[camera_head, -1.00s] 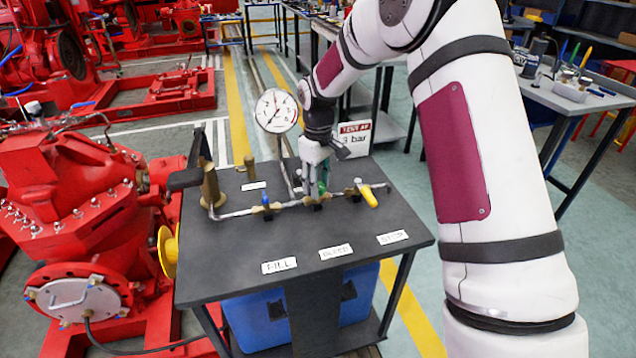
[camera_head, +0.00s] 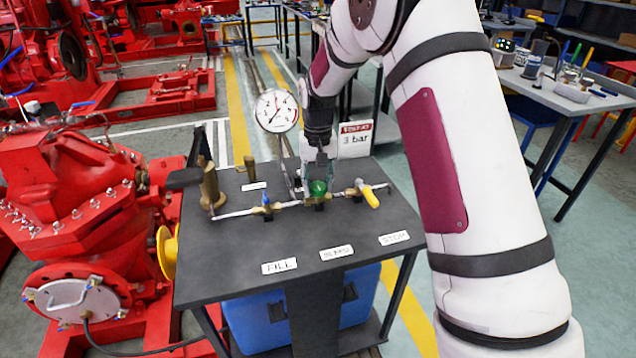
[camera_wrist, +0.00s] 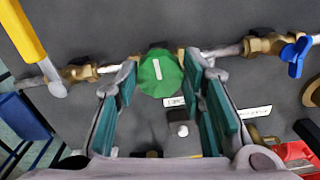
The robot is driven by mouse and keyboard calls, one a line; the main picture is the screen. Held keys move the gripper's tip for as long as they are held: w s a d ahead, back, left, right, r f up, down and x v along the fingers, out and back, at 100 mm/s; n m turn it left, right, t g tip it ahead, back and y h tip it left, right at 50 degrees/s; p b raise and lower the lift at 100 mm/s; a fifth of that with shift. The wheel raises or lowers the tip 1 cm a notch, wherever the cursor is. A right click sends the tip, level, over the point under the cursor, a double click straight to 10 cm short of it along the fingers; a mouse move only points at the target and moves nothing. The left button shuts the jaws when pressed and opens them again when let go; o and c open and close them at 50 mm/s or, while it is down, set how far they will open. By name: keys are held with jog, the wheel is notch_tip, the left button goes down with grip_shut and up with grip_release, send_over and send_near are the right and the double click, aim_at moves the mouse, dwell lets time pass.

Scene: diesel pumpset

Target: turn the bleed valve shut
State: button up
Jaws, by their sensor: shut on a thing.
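The bleed valve has a round green knob (camera_head: 318,188) in the middle of the brass pipe line on the dark table. In the wrist view the green knob (camera_wrist: 160,74) carries a white mark that stands roughly across the pipe. My gripper (camera_wrist: 161,66) is shut on the knob, with one teal-padded finger at each side of it. In the head view my gripper (camera_head: 318,172) points down over the knob and hides its back. The front label for this valve (camera_head: 336,252) lies on the table.
A blue-handled valve (camera_head: 266,200) is left of the knob and a yellow-handled valve (camera_head: 369,197) is right of it. A pressure gauge (camera_head: 276,110) and a 3 bar sign (camera_head: 355,139) stand behind. A brass post (camera_head: 211,187) stands at left.

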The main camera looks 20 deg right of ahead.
aim_at(318, 186)
dwell(0.4)
jog(key=o, duration=1.1)
jog(key=shift+o, duration=0.2)
notch_tip(318, 186, up, 12)
